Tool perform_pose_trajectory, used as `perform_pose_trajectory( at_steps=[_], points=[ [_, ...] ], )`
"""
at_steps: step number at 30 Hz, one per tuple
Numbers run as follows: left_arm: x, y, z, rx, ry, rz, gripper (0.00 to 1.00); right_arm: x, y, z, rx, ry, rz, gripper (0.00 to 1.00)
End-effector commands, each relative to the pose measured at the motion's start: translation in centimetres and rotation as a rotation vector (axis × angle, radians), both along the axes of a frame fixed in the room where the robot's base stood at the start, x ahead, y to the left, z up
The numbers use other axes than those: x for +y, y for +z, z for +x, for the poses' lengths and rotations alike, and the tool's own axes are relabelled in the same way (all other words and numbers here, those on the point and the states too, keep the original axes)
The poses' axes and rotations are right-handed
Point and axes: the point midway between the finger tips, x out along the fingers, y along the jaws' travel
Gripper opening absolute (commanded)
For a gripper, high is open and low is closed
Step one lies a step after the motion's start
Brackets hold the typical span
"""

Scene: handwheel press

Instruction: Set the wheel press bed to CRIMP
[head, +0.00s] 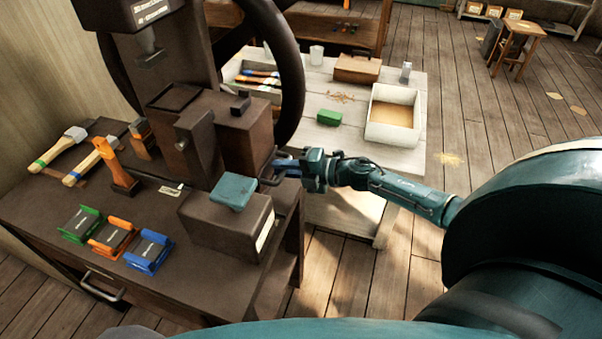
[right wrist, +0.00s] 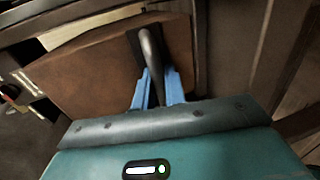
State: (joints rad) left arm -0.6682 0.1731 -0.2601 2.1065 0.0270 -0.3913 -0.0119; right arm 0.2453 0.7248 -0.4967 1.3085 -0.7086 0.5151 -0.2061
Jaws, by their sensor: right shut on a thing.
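The brown wheel press (head: 190,60) stands on a dark bench at the left, with a large dark handwheel (head: 291,80) on its right side. A brown block (head: 248,140) sits low on the press, and a grey metal handle (head: 266,177) sticks out from its side. My right gripper (head: 280,168) has its blue fingers shut on this handle. In the right wrist view the handle (right wrist: 152,62) runs between the blue fingers, in front of a brown block (right wrist: 90,62). No CRIMP marking is readable. My left gripper is not in view.
Green, orange and blue holders (head: 115,238) and hammers (head: 62,148) lie on the bench (head: 55,205). A brown box (head: 225,228) with a teal piece (head: 233,191) stands at its front right. Behind is a pale table (head: 345,110) with a tray (head: 395,115). Floor is open at right.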

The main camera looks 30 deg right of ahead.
Motion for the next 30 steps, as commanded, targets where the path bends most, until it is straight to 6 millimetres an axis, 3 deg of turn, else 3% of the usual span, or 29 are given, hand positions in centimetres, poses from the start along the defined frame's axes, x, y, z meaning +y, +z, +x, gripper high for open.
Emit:
perform_pose_trajectory(
  at_steps=[6,19,20,21,26,30],
  points=[
    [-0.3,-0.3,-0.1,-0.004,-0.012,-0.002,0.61,1.9,-0.1,2.2,0.001,0.0,-0.001,0.0],
    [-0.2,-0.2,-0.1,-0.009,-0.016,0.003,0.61,2.4,0.1,2.7,-0.002,-0.001,0.0,0.0],
    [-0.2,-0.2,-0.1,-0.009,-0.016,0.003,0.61,2.4,0.1,2.7,-0.002,-0.002,0.0,0.15],
    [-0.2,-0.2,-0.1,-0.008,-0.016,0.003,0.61,2.4,0.1,2.7,-0.002,-0.001,0.0,0.18],
    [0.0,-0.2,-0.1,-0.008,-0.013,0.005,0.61,2.3,0.1,2.7,-0.001,-0.001,-0.001,0.3],
    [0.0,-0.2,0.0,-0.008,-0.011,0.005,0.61,2.3,0.0,2.7,0.0,-0.001,-0.002,0.3]
  ],
)
